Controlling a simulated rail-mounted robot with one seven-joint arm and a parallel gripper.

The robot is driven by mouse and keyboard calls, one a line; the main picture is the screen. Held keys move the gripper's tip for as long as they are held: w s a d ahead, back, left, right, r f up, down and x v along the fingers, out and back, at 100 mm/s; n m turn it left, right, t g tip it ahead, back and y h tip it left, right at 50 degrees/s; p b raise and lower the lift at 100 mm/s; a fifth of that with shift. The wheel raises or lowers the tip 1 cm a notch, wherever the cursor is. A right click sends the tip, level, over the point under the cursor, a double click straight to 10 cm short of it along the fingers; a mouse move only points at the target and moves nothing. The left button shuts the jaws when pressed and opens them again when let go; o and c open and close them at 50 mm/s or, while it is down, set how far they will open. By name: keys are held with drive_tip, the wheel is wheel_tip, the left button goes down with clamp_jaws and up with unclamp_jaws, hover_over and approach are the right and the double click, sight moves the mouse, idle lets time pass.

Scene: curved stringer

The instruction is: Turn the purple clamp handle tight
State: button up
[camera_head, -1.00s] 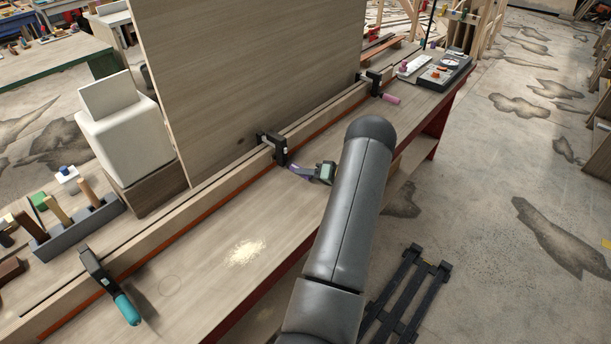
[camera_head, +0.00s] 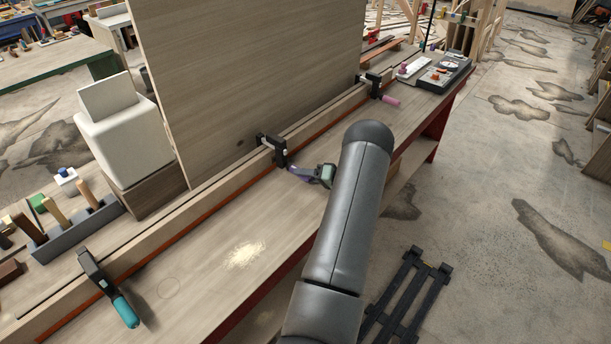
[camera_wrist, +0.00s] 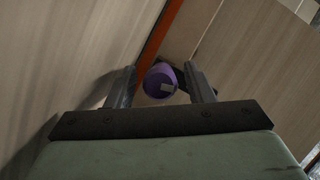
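The purple clamp handle (camera_wrist: 160,80) shows end-on in the wrist view, between the two fingers of my gripper (camera_wrist: 161,88). The fingers stand on either side of it; a narrow gap shows at the left, and the right finger is very close, so contact there is unclear. In the head view the purple handle (camera_head: 301,174) sticks out from the black clamp (camera_head: 273,150) on the bench rail, in the middle of the bench. My gripper (camera_head: 312,176) is at its outer end, and my arm hides part of the gripper.
A teal-handled clamp (camera_head: 108,288) is at the near left and a pink-handled clamp (camera_head: 378,89) farther along the rail. A large upright board (camera_head: 250,80) stands behind the rail. Wood shavings (camera_head: 243,254) lie on the open bench top (camera_head: 200,285).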

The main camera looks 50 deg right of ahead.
drive_tip(key=b+v, duration=0.4)
drive_tip(key=v, duration=1.3)
drive_tip(key=shift+d, duration=0.15)
drive_tip(key=shift+s+b, duration=0.15)
drive_tip(key=shift+b, duration=0.15)
